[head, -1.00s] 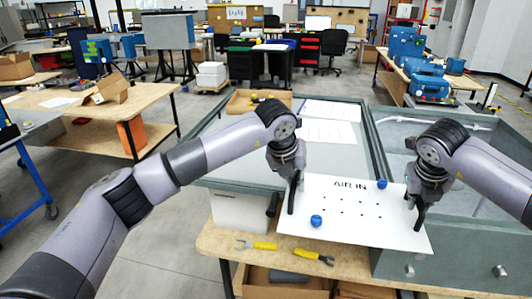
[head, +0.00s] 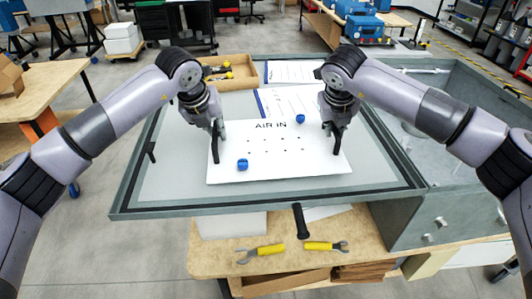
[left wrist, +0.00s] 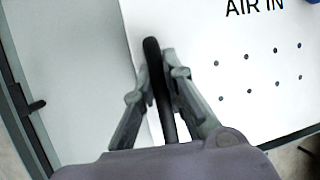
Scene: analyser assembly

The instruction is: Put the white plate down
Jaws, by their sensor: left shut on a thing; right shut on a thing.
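The white plate (head: 295,167), marked AIR IN, has rows of small holes and two blue knobs, one near its front left (head: 242,164) and one near its back right (head: 300,118). It lies over the grey framed panel; I cannot tell whether it touches it. My left gripper (head: 216,143) is shut on the black handle at the plate's left edge. The left wrist view shows its fingers (left wrist: 168,98) around that handle, with the plate (left wrist: 215,45) beside it.
The grey framed panel (head: 175,190) has bare room around the plate. Behind it are papers (head: 290,72) and a wooden tray (head: 238,66) with yellow-and-black items. Two yellow-handled tools (head: 268,250) lie on the wooden bench in front. A grey basin (head: 440,100) stands at the right.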

